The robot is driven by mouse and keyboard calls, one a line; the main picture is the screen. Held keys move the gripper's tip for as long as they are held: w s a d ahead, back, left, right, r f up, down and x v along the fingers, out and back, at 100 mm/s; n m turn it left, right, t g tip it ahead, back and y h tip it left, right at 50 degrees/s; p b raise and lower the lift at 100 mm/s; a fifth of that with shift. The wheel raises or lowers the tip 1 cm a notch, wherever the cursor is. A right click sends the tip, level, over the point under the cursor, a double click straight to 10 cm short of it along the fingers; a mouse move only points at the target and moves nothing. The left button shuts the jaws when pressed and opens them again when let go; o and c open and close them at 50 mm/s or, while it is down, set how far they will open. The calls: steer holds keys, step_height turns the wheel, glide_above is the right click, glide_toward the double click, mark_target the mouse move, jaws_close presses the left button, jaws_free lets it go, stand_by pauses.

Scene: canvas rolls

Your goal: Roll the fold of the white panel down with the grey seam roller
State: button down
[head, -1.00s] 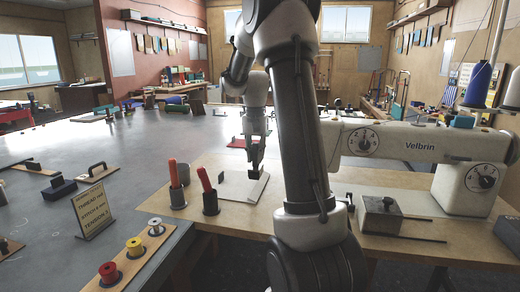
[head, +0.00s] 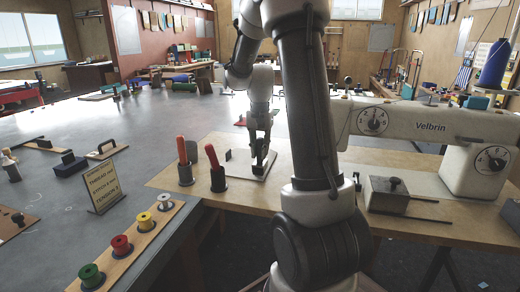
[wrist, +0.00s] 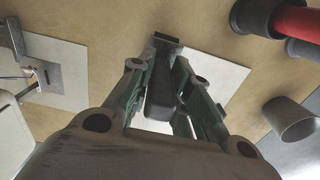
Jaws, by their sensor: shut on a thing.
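The white panel (head: 246,169) lies flat on the wooden table top, left of the sewing machine. It also shows in the wrist view (wrist: 217,72), partly hidden by my gripper. My gripper (head: 261,146) is over the panel's right part, pointing down. In the wrist view its green-edged fingers (wrist: 163,85) are shut on a dark grey tool (wrist: 162,100), which looks like the seam roller. Its lower end is close to the panel; I cannot tell whether it touches. The fold is not clearly made out. A small dark piece (head: 228,155) stands by the panel's left edge.
Two red-handled tools (head: 182,152) stand in dark cups left of the panel. A white sewing machine (head: 425,135) stands at the right, with a grey block (head: 387,193) before it. A sign (head: 103,192) and thread spools (head: 121,244) are at the left.

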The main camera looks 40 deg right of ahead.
steer(key=shift+f, duration=0.95)
stand_by(0.6)
steer(key=shift+w+d, duration=0.9)
steer(key=shift+d, duration=0.25)
steer(key=shift+d, duration=0.1)
steer(key=shift+w+d, duration=0.9)
steer(key=shift+d, duration=0.2)
steer(key=shift+w+d, duration=0.1)
steer(key=shift+w+d, duration=0.85)
steer(key=shift+d, duration=0.25)
steer(key=shift+w+d, duration=0.9)
steer(key=shift+d, duration=0.3)
